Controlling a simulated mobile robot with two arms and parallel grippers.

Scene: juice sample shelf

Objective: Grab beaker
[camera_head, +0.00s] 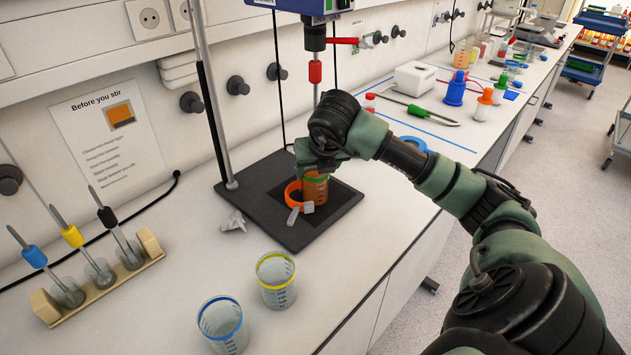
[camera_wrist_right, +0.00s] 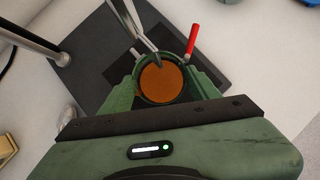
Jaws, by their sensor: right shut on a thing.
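A beaker (camera_head: 315,189) with orange-brown liquid and a green rim stands at the black base plate of the stirrer stand. My right gripper (camera_head: 313,163) is at the beaker's upper part and covers some of its rim. In the right wrist view, the two green fingers of my right gripper (camera_wrist_right: 165,82) are closed on opposite sides of the beaker (camera_wrist_right: 162,82). Whether the beaker's bottom touches the plate cannot be told. My left gripper is out of view.
An orange ring (camera_head: 292,191) with a pale tag lies beside the beaker. The stirrer's metal post (camera_head: 211,95) rises behind. Two empty beakers, yellow-rimmed (camera_head: 276,284) and blue-rimmed (camera_head: 224,330), stand in front. A rack (camera_head: 100,283) holds several tools at left. Bare bench lies right of the plate.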

